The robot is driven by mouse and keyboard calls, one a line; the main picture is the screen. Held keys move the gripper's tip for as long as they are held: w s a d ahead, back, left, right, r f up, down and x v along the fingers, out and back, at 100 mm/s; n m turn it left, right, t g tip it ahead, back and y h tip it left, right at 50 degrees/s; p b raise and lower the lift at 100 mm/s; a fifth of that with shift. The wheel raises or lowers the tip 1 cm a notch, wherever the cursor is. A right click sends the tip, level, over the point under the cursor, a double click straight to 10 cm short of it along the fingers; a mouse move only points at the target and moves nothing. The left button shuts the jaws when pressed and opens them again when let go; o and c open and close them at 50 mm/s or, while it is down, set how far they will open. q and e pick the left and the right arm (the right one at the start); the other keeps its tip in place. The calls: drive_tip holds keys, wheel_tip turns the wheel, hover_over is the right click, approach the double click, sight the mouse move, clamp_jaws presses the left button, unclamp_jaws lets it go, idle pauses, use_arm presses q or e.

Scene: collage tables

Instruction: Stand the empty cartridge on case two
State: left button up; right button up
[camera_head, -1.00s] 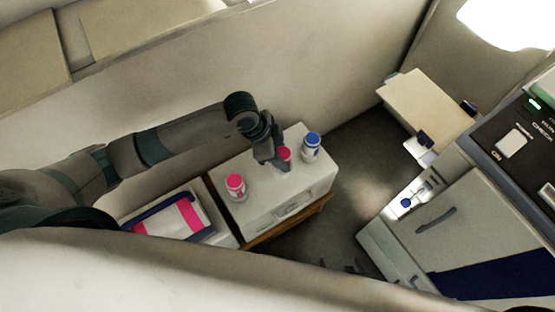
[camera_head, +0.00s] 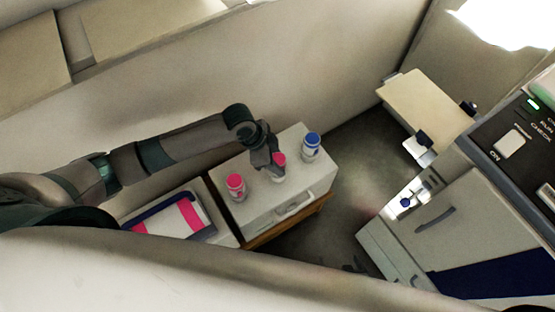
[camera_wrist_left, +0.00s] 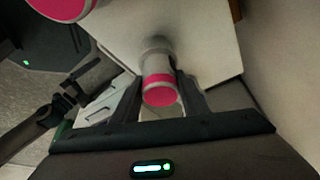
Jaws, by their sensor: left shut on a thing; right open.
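My left gripper (camera_head: 270,165) is shut on a small white cartridge with a pink cap (camera_head: 279,159). It holds the cartridge roughly upright over the white case (camera_head: 262,207); I cannot tell whether its base touches the top. In the left wrist view the held cartridge (camera_wrist_left: 159,78) sits between the fingers, pink end toward the camera. Another pink-capped cartridge (camera_head: 236,187) stands on the case to the left, and a blue-capped one (camera_head: 311,148) to the right. No label shows which case is two. My right gripper (camera_wrist_left: 82,85) appears open and empty in the left wrist view.
A tray with pink stripes and a dark blue bar (camera_head: 170,216) lies left of the case. A grey cabinet with a control panel (camera_head: 500,130) stands at right. A small beige-topped table (camera_head: 425,105) is at the back right. Dark floor lies between.

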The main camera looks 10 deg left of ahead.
use_arm(q)
drive_tip(key=shift+f, duration=0.1)
drive_tip(key=o, duration=1.2)
drive_tip(key=shift+c, duration=0.2)
drive_tip(key=v, duration=1.2)
